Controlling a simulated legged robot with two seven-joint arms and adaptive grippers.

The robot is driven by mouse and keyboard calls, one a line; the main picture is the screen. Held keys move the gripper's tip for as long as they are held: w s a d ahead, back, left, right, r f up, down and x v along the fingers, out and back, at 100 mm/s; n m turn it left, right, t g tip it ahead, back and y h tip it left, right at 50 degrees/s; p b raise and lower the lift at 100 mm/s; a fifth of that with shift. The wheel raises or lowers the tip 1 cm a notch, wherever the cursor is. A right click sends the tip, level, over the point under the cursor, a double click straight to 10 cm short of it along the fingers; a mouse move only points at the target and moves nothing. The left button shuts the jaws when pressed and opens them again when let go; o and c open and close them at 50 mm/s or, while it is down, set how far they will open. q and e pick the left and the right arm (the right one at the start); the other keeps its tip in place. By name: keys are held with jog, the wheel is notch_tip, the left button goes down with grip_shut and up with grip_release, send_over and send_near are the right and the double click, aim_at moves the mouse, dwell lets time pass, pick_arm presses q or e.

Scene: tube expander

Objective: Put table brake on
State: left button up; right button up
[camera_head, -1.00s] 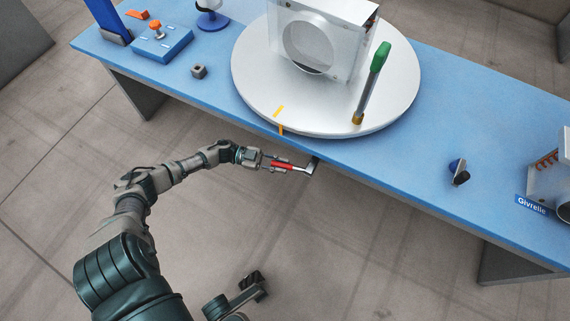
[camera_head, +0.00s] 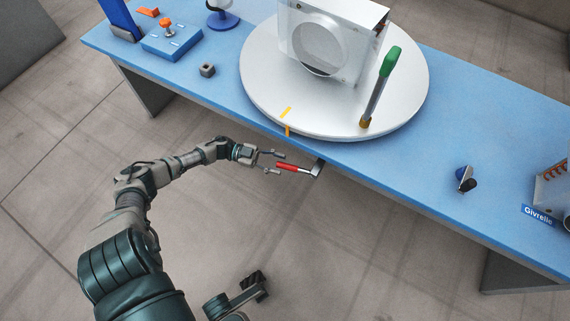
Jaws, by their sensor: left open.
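A brake lever with a red handle (camera_head: 287,167) and a grey metal bracket (camera_head: 318,168) sits at the table's front edge, below the round turntable (camera_head: 290,118). The handle points left, out from the table edge. My left gripper (camera_head: 276,162) is open just left of the handle. Its two fingers are apart, near the handle's free end, and it holds nothing. A yellow mark lies on the turntable's rim, with another yellow mark (camera_head: 288,130) just below it.
A clear-fronted housing (camera_head: 322,45) and a green-handled tool (camera_head: 389,62) stand on the turntable. The blue table (camera_head: 420,165) also bears a small grey block (camera_head: 207,70), a blue box with an orange knob (camera_head: 172,43), and a dark-and-blue item (camera_head: 465,180). The floor before the table is clear.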

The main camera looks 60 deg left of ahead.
pick_arm(q)
jog(key=v, duration=0.8)
jog(key=shift+s+a, duration=0.15)
jog(key=shift+a, duration=0.15)
